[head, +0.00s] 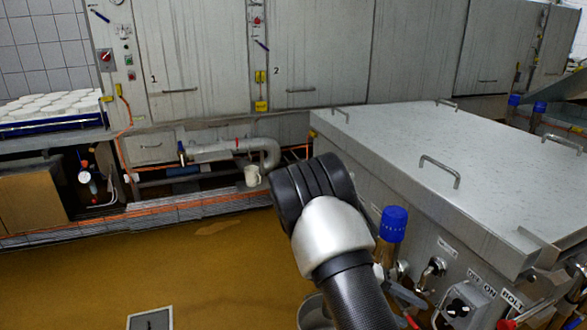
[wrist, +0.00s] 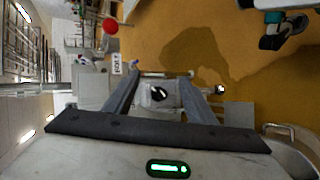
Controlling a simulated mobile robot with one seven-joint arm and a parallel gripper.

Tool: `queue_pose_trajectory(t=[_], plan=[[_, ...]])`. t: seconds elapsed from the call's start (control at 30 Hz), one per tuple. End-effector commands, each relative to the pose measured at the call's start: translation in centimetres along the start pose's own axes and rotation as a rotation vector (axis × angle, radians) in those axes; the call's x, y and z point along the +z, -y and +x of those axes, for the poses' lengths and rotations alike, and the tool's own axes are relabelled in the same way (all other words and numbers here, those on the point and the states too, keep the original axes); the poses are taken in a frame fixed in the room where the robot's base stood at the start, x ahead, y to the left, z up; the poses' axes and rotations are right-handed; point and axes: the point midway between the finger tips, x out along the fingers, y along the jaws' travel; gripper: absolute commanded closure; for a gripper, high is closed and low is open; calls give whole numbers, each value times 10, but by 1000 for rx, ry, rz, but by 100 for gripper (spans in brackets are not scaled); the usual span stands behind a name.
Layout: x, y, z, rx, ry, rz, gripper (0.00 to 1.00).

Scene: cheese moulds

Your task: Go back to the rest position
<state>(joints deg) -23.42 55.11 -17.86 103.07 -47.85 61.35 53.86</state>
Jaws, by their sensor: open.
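My gripper (wrist: 162,80) shows in the wrist view with its two fingers spread apart and nothing held between them. A pale grey object with a black mark (wrist: 158,95) shows beyond the gap between the fingers; I cannot tell what it is or how far away it is. In the head view my arm rises from the bottom, right of the middle, and its bent joint stands in front of the floor and the metal vat. My gripper is hidden in the head view.
A closed metal vat (head: 400,150) with lid handles stands at the right, close to my arm. A blue-capped post (head: 393,224) is beside it. White moulds (head: 50,104) sit on a blue-edged rack at the left. The ochre floor (head: 215,270) is mostly clear at left and centre.

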Motion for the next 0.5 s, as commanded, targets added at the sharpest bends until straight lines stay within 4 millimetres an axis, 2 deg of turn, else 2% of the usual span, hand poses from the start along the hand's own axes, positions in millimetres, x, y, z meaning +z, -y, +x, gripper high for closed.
queue_pose_trajectory(t=[0.03, 0.1, 0.33, 0.5], plan=[[7, -16, -14, -76, 16, 22, 49], [19, -32, -31, -175, 33, 36, 49], [63, -82, -88, -493, 15, 71, 49], [101, -117, -129, -700, -71, 94, 49]])
